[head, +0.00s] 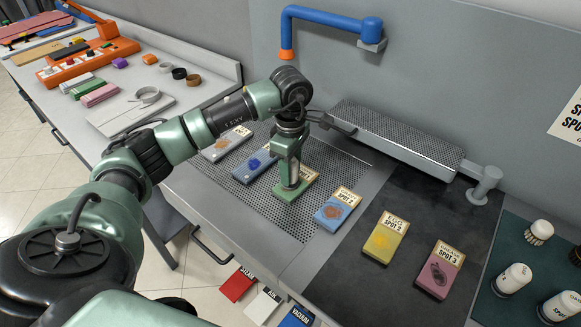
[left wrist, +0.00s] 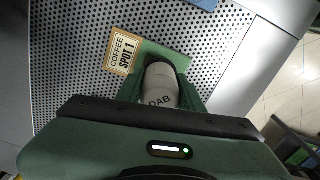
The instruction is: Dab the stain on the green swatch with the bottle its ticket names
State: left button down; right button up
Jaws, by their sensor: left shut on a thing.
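The green swatch (head: 284,193) lies on the perforated board with its cream ticket (head: 309,174) at the upper right end. In the left wrist view the ticket (left wrist: 122,52) reads COFFEE SPOT 1. My left gripper (head: 290,160) is shut on a pale bottle (head: 292,176) and holds it upright over the swatch. The bottle (left wrist: 160,83) shows the word DAB in the left wrist view. Its lower end meets the swatch in the picture; whether they touch, I cannot tell. The stain is hidden behind the bottle and gripper. My right gripper is not in view.
Blue (head: 340,209), yellow (head: 385,238) and pink (head: 440,270) stained swatches lie to the right. White-capped bottles (head: 514,279) stand on a dark mat at far right. A blue pipe arm (head: 330,20) and a perforated narrow board (head: 395,135) are behind.

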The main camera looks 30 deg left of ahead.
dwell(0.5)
pick_arm(q)
jog(key=shift+f+b, duration=0.45)
jog(key=shift+f, duration=0.05)
dwell(0.4)
jog(key=shift+s+f, duration=0.1)
dwell(1.2)
notch_tip(320, 180, up, 2)
jog(key=shift+r+p, duration=0.1)
jog(key=shift+p, duration=0.4)
jog(key=shift+r+p, duration=1.35)
jog(key=shift+r, duration=1.15)
